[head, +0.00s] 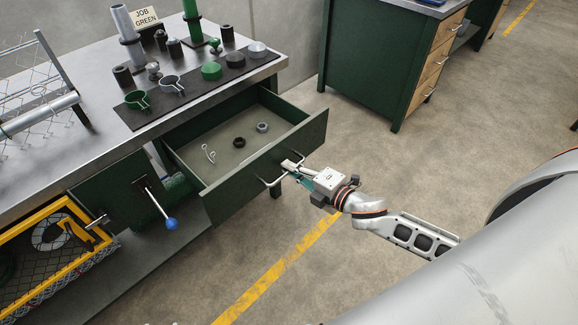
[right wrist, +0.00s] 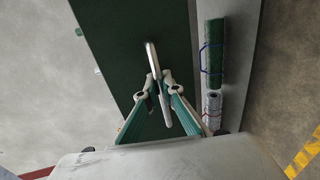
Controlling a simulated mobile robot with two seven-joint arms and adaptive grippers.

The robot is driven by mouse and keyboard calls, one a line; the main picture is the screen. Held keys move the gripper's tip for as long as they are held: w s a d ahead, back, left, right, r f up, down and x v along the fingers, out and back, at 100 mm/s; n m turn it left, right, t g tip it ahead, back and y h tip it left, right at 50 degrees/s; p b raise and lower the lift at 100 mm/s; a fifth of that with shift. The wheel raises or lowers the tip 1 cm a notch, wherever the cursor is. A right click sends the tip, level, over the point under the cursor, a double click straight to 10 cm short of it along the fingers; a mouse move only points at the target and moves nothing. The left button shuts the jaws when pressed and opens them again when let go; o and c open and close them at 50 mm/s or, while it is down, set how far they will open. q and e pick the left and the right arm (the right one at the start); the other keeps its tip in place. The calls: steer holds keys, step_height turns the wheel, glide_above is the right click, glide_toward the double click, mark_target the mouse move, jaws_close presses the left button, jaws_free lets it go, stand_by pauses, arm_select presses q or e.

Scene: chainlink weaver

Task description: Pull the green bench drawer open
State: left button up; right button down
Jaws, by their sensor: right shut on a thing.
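The green bench drawer (head: 240,188) stands pulled out from under the steel-topped bench, with its inside in view. Inside lie a dark ring, a grey ring and a small pale hook-like piece. My right gripper (head: 290,168) is at the drawer's front, shut on the drawer's bar handle (head: 270,182). In the right wrist view my right gripper's fingers (right wrist: 160,95) close around the handle (right wrist: 152,58), in front of the green drawer front (right wrist: 115,45). My left gripper is not in view.
The bench top (head: 120,160) holds a dark mat with clamps and caps, posts and a "JOB GREEN" sign (head: 145,17). A lever with a blue knob (head: 171,223) sticks out left of the drawer. A yellow-framed crate (head: 50,250) is lower left. The floor before the drawer is clear.

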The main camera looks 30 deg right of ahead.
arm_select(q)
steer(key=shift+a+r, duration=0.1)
arm_select(e)
steer(key=c, duration=2.2)
jaws_free()
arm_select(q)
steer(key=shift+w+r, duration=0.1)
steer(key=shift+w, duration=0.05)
arm_select(e)
steer(key=v, duration=1.2)
steer(key=shift+f, duration=0.1)
